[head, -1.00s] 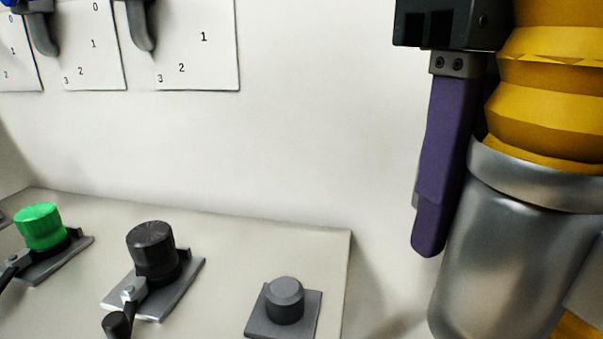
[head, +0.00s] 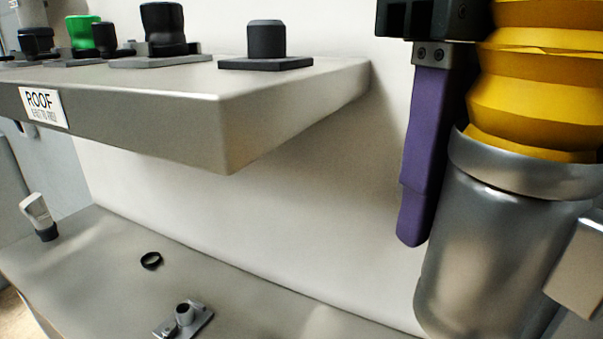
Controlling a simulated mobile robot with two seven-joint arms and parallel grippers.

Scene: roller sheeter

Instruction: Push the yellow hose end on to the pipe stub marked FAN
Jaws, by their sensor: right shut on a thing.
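My right gripper (head: 422,185) comes down from the top right. Its purple finger lies along the left side of the metal cuff (head: 495,235) of the yellow hose (head: 530,85). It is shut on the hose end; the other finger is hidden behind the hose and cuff. The hose hangs roughly upright, slightly tilted, in front of the pale wall, clear of the shelf. I see no FAN marking and cannot tell which stub bears it. My left gripper is not in view.
The bench below (head: 90,265) holds a black ring (head: 151,260), a small fitting (head: 184,317) and a tube (head: 39,216).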

